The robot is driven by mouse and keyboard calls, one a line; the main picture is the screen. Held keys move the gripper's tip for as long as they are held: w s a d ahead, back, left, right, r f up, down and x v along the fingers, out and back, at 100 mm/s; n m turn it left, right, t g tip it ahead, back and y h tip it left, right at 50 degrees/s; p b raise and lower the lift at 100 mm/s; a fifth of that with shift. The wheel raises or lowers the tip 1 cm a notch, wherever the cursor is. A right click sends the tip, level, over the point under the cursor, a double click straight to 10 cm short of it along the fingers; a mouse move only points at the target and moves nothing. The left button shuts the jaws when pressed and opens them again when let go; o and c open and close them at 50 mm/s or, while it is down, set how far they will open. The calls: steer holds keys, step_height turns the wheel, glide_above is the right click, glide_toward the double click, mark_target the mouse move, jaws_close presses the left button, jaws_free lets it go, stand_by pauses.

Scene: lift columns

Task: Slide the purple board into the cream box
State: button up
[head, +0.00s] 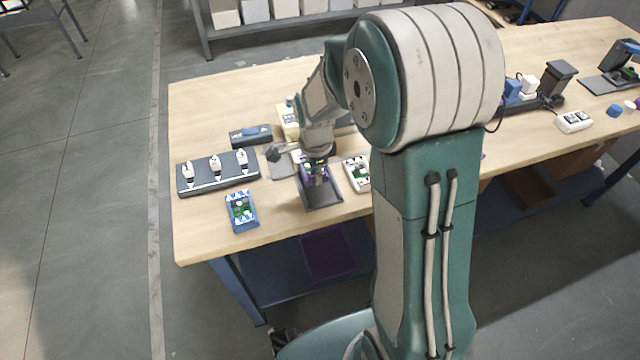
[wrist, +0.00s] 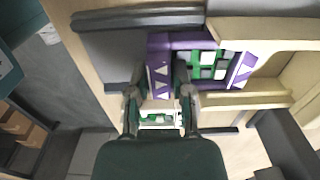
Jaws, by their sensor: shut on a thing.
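My gripper (head: 316,180) is low over the table, and its fingers also show in the wrist view (wrist: 157,92). It is shut on the near end of the purple board (wrist: 160,62), which has white triangles at both ends and green and white patches between. The cream box (wrist: 270,28) is beyond the gripper, to the right in the wrist view. The board's far end appears between the box's cream walls; how deep it sits cannot be told. In the head view the cream box (head: 289,118) is partly hidden by my arm, and the board is mostly hidden.
A dark tray (head: 325,197) is under the gripper, with a white case with green (head: 357,173) close on its right. A blue board (head: 240,211), a dark rack with white pieces (head: 218,172) and a dark block (head: 250,135) stand left.

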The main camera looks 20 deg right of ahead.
steer(key=shift+w, duration=2.45)
steer(key=o, duration=0.8)
steer(key=shift+r, duration=3)
